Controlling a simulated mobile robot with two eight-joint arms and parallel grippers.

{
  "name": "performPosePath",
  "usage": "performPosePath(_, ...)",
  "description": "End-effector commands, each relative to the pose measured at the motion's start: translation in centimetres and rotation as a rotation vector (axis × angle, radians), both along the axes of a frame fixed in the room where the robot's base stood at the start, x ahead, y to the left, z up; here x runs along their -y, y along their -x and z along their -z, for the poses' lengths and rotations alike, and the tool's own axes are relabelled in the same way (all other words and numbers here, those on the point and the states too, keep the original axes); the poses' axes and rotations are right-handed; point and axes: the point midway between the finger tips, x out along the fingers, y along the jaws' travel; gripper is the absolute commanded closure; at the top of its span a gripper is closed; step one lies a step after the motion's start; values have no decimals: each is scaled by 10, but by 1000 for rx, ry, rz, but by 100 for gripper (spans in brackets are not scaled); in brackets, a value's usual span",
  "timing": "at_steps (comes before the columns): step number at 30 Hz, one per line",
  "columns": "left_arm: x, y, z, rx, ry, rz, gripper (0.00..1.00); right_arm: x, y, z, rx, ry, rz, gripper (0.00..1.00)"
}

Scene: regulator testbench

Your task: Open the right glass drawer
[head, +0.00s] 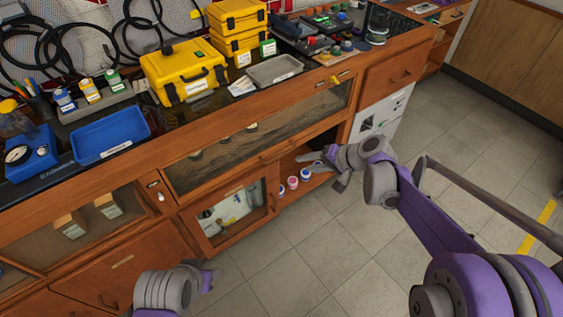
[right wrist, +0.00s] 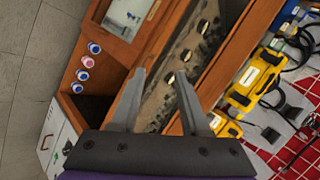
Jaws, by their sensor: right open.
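The right glass drawer (head: 215,152) is the long wood-framed glass front below the bench top, with dim objects behind its glass. I cannot tell whether it stands out from the bench. In the right wrist view its glass front (right wrist: 172,84) lies behind and between my fingers. My right gripper (head: 325,170) is open and empty near the drawer's lower right end; its spread fingers (right wrist: 160,95) show in the right wrist view. I see no clear contact with the drawer. My left gripper (head: 208,280) is low in front of the cabinets; its jaw opening is unclear.
Below the drawer is an open compartment with small bottles (head: 292,182) and a framed glass door (head: 232,216). A left glass drawer (head: 130,201) sits beside it. The bench top holds yellow cases (head: 185,72), a blue tray (head: 108,136) and a grey tray (head: 274,70). The floor ahead is clear.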

Motion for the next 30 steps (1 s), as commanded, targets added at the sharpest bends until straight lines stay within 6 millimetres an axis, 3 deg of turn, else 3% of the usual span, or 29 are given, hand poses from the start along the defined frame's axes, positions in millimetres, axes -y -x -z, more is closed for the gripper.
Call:
performPosePath(1,0,0,18,-6,0,0,50,-1,-25,29,-3,-59,12,54)
performPosePath(6,0,-1,54,-19,0,0,50,-3,-93,96,6,-278,46,54)
performPosePath(9,0,-2,72,-25,0,0,50,1,-122,134,15,-392,67,54)
performPosePath(13,0,-4,89,-31,0,0,50,6,-146,173,29,-506,84,54)
performPosePath(16,0,-5,96,-33,0,0,50,10,-156,191,39,-561,94,54)
performPosePath(21,0,-5,100,-34,0,0,50,8,-164,201,45,-598,98,54)
performPosePath(30,0,-6,108,-37,0,0,50,-34,-188,211,44,-599,96,54)
